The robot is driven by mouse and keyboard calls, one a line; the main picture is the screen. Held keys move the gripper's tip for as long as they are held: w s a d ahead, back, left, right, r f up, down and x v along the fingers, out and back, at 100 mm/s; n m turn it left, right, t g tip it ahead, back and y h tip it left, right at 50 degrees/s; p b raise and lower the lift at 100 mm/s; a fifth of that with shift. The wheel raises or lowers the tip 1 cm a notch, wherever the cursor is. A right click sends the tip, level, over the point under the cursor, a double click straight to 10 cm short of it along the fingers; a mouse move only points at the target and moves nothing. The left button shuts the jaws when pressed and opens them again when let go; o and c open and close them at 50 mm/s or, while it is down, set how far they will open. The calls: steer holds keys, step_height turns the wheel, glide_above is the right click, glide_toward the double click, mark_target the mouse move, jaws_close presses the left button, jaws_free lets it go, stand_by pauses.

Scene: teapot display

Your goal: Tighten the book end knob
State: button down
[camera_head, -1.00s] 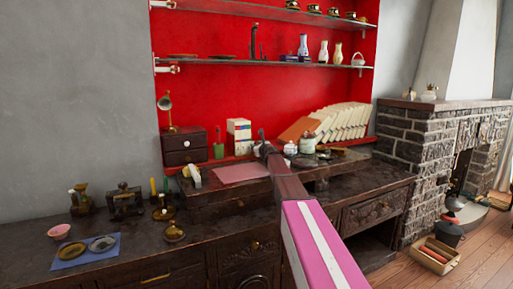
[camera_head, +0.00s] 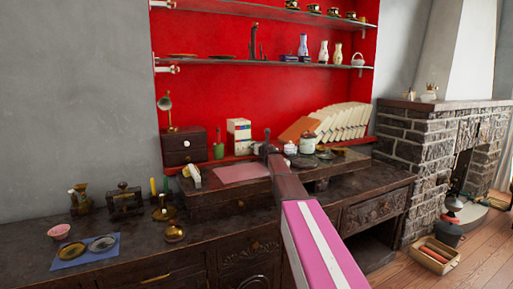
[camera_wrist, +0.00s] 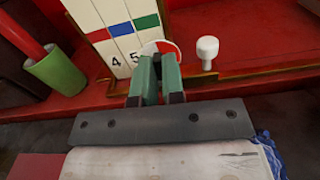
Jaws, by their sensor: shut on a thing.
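White numbered books with red, blue and green bands (camera_wrist: 118,32) stand upright in the wrist view; they also show on the desk in the head view (camera_head: 239,132). A brass-edged base (camera_wrist: 238,76) runs beside them. My gripper (camera_wrist: 156,62) has its green fingers close together in front of the books. A round white-rimmed piece with red on it (camera_wrist: 171,46), seemingly the book end knob, is at the fingertips, largely hidden by them. A separate white knob (camera_wrist: 207,50) stands upright to the right, apart from the fingers.
A green cup (camera_wrist: 54,73) stands left of the books. A dark drawer box (camera_head: 184,146), a jar (camera_head: 307,143) and a row of leaning books (camera_head: 342,122) share the raised desk back. Glass shelves (camera_head: 270,62) hang above.

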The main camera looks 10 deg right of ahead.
steer(key=m, duration=0.4)
steer(key=shift+m, duration=0.3)
steer(key=m, duration=0.3)
steer(key=shift+d+f+m, duration=0.1)
steer(key=shift+m, duration=0.3)
steer(key=m, duration=0.4)
steer(key=shift+f+m, duration=0.1)
steer(key=shift+m, duration=1.8)
steer(key=c, duration=1.2)
jaws_free()
